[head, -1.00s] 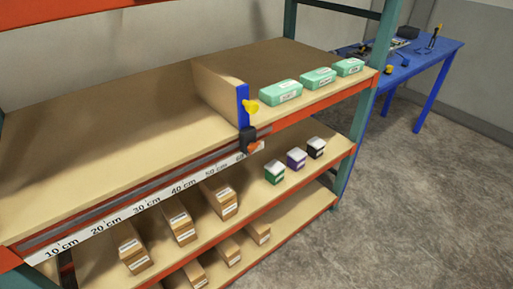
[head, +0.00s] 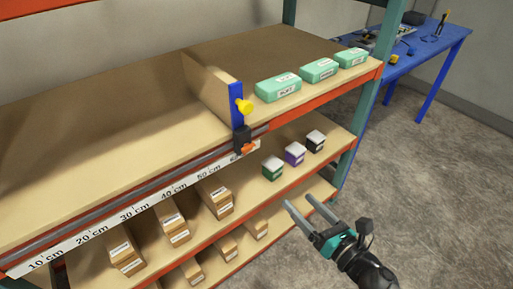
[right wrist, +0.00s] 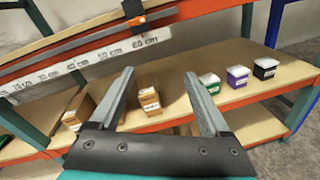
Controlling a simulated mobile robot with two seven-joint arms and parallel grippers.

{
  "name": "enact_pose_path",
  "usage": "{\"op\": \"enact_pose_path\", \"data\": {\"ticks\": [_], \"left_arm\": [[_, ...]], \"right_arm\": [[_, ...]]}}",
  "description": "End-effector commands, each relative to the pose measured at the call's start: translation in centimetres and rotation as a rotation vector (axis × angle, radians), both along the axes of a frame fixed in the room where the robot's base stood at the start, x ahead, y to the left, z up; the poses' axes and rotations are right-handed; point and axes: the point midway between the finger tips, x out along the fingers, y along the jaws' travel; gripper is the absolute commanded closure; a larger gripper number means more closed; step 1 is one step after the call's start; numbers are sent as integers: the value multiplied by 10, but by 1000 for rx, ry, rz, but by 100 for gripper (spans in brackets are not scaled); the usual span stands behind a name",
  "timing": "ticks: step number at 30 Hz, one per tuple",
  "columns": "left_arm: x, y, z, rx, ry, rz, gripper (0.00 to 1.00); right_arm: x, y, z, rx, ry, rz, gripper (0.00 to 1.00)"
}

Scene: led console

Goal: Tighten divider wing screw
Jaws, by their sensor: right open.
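The divider (head: 205,84) stands upright on the top shelf, with a blue front edge (head: 236,103). The yellow wing screw (head: 244,106) sticks out from the blue edge. Below it a black clamp (head: 242,138) with an orange part sits on the rail by the scale's right end. The clamp's lower part also shows in the right wrist view (right wrist: 133,10). My right gripper (head: 298,202) is open and empty, below and right of the screw, in front of the lower shelves. In the right wrist view its fingers (right wrist: 158,84) are spread with nothing between them. My left gripper is not in view.
Several green boxes (head: 319,70) stand right of the divider on the top shelf. The orange shelf beam (head: 310,104) and the scale strip (head: 125,213) run along the front. A blue workbench (head: 435,50) stands behind; the floor at right is clear.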

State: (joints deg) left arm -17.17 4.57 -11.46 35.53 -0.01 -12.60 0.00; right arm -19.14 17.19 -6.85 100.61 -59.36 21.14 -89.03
Motion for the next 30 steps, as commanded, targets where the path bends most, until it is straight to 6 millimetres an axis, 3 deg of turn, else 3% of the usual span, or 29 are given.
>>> {"op": "enact_pose_path", "data": {"ticks": [1, 3, 7, 14, 30], "left_arm": [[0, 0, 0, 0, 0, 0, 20], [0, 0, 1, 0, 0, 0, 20], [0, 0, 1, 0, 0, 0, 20], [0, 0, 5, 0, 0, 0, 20], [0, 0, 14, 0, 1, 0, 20]], "right_arm": [[-1, 6, 18, -78, -80, 41, 20], [-3, 13, 34, -167, -166, 80, 20], [-5, 20, 49, -250, -247, 115, 20], [10, 32, 52, -260, -258, 118, 20], [86, 86, 50, -256, -254, 116, 20]]}}
